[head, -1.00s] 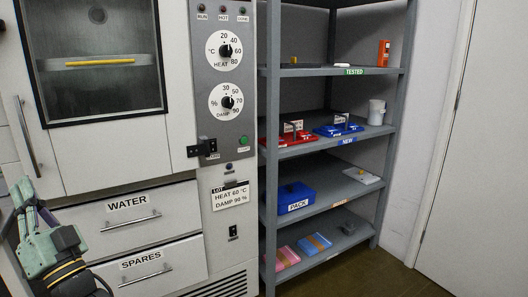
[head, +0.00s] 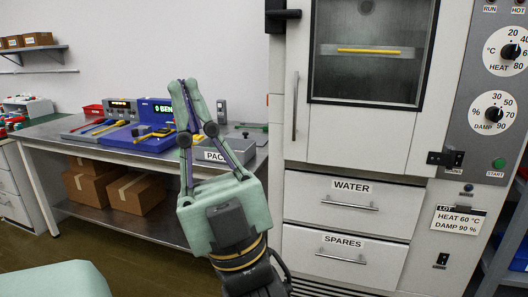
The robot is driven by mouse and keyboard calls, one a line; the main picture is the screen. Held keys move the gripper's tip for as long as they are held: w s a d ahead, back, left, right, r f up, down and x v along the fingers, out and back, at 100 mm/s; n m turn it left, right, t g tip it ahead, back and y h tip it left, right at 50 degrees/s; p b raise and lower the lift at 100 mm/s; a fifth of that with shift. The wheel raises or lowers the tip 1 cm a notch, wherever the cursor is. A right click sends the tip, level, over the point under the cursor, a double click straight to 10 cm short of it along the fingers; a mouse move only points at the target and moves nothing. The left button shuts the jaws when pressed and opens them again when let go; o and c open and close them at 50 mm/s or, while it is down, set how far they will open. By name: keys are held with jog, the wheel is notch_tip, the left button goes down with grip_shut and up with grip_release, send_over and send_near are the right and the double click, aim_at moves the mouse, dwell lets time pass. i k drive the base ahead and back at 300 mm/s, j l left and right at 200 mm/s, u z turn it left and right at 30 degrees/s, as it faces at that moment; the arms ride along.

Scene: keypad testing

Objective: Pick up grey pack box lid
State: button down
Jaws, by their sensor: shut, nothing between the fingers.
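A grey box with a label reading "PAC", the rest of it covered, sits at the right end of the metal bench in the head view. Its grey top (head: 241,142) looks like the lid, with a small dark piece on it. I cannot tell clearly where lid and box meet. My gripper (head: 186,88) is raised in the foreground, pointing up, with its fingertips together and nothing held. In the picture its right finger linkage covers part of the grey box. The gripper is apart from the lid.
The metal bench (head: 60,136) also holds a blue tray (head: 150,143), a grey tray and a blue display. Cardboard boxes (head: 136,194) sit on its lower shelf. A tall white cabinet (head: 300,190) with drawers stands right of the bench. Floor shows at lower left.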

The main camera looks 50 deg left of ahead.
aim_at(262, 140)
jog(key=u, duration=1.7)
